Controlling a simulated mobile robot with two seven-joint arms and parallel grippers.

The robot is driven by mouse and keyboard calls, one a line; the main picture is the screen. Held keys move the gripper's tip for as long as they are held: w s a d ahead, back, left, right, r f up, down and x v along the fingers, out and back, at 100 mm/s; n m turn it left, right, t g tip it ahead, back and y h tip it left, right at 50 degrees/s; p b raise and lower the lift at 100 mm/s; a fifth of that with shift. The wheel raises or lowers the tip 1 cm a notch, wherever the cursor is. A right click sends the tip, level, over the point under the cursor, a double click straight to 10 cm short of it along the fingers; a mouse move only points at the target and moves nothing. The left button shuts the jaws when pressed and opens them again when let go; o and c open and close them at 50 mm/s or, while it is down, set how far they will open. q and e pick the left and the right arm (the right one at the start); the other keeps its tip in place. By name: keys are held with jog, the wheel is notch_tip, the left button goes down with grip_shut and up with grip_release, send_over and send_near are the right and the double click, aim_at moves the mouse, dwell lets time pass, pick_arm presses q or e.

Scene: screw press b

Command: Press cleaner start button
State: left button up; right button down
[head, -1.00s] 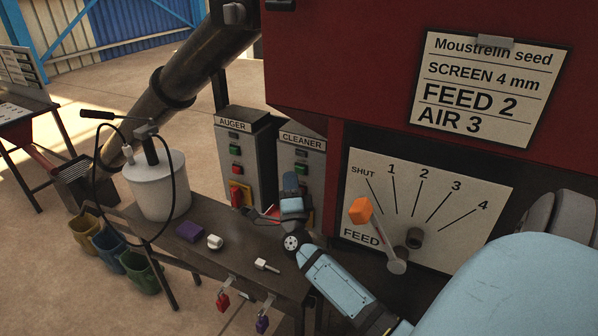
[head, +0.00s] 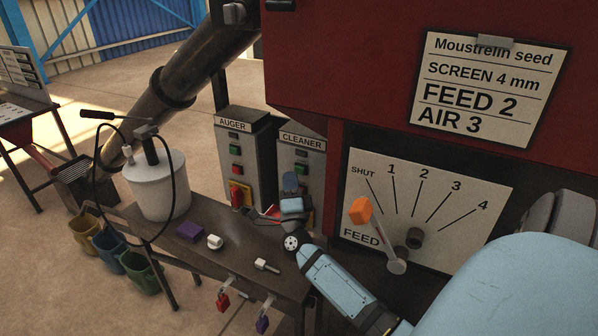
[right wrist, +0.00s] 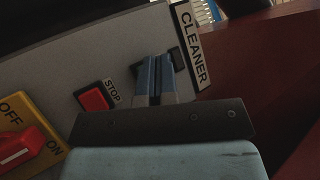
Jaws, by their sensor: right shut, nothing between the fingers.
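The grey cleaner panel (head: 316,161) stands behind the bench under its CLEANER label (head: 303,141); the label also shows in the right wrist view (right wrist: 191,47). My right gripper (head: 290,177) is in front of this panel. In the right wrist view its shut, empty fingers (right wrist: 155,72) point at the panel, between the red stop button (right wrist: 93,99) and the label end. The fingers hide the start button there, and I cannot tell whether they touch it. A small green button (head: 301,166) shows beside the gripper in the head view. My left gripper is not in view.
The similar auger panel (head: 250,160) stands just left. A red switch handle on a yellow plate (right wrist: 12,112) is below the stop button. The bench (head: 215,265) holds a white canister (head: 158,190) and small items. The feed lever (head: 360,211) is to the right.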

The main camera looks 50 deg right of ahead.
jog(key=shift+d, duration=0.15)
dwell(0.4)
jog(key=shift+w+d, duration=0.1)
jog(key=shift+d, duration=0.2)
jog(key=shift+w+d, duration=0.15)
jog(key=shift+d, duration=0.25)
dwell(0.7)
jog(key=shift+a, duration=0.1)
jog(key=shift+s+a, duration=0.25)
jog(key=shift+a, duration=0.5)
jog(key=a, duration=0.2)
jog(key=s+a+p, duration=0.1)
jog(key=a, duration=0.1)
jog(key=shift+s+a, duration=0.2)
jog(key=shift+a, duration=0.2)
dwell(0.6)
